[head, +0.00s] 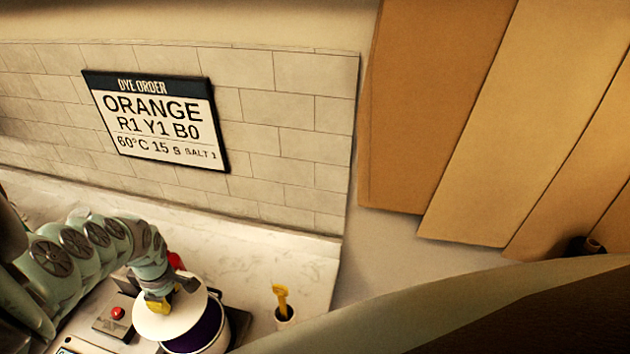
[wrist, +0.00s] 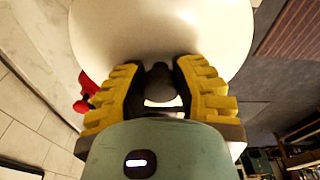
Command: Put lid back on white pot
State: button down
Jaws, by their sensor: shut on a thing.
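My gripper (head: 158,302) is closed on the dark knob (wrist: 159,82) of a round white lid (head: 150,322). In the wrist view the yellow fingers (wrist: 158,85) stand on both sides of the knob, and the lid (wrist: 160,30) spreads out beyond them. In the head view the white pot (head: 222,342) is at the bottom, with dark purple showing inside it. The lid overlaps the pot's left and back part, offset to the left, so the right side of the opening shows. I cannot tell whether lid and rim touch.
A small box with a red button (head: 117,313) is left of the pot. A white cup with a yellow tool (head: 282,300) stands to the right. A red object (head: 175,261) is behind my gripper. A dye order sign (head: 155,120) hangs on the tiled wall.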

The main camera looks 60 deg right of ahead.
aim_at(179, 303)
jog(key=shift+s+d+f, duration=0.25)
jog(key=shift+s, duration=0.4)
jog(key=shift+s+d+f, duration=0.25)
jog(key=shift+s, duration=0.35)
notch_tip(179, 303, down, 2)
jog(key=b, duration=0.3)
jog(key=shift+w+f, duration=0.15)
jog(key=shift+f, duration=0.05)
notch_tip(179, 303, down, 4)
jog(key=b, duration=0.3)
jog(key=shift+r, duration=0.1)
dwell(1.6)
dwell(0.3)
jog(key=shift+c, duration=0.6)
grip_release()
